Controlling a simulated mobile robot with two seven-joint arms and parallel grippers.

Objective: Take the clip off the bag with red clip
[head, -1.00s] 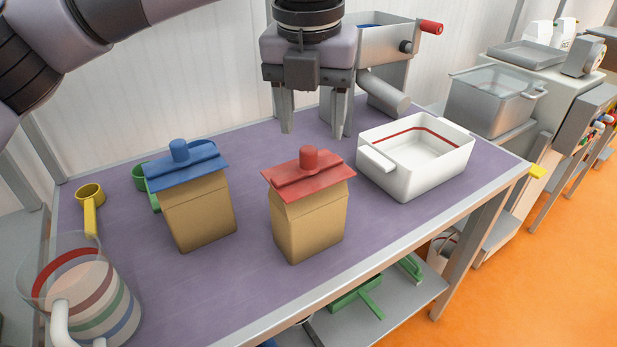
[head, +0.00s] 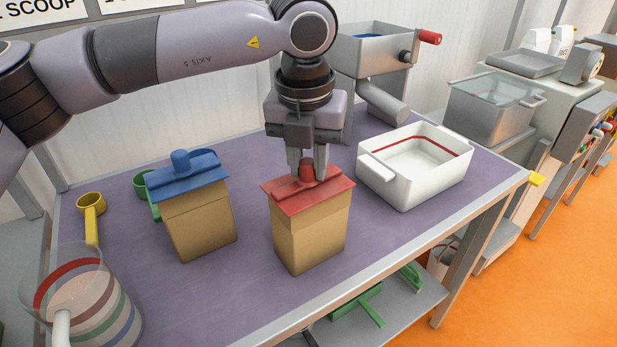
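The tan bag with the red clip (head: 311,238) stands upright on the purple table top. The red clip (head: 325,193) lies across the top of this bag, with a round knob in its middle. My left gripper (head: 308,172) points down over the clip, its two fingers closed in on either side of the knob. The fingers partly hide the knob. The clip still sits on the bag, with no clear gap. My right gripper is not in view.
A tan bag with a blue clip (head: 200,218) stands to the left. A white tray (head: 411,196) is close on the right, with a grey hopper machine (head: 372,58) behind. A yellow scoop (head: 91,212) and a clear striped jug (head: 75,300) are at the left.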

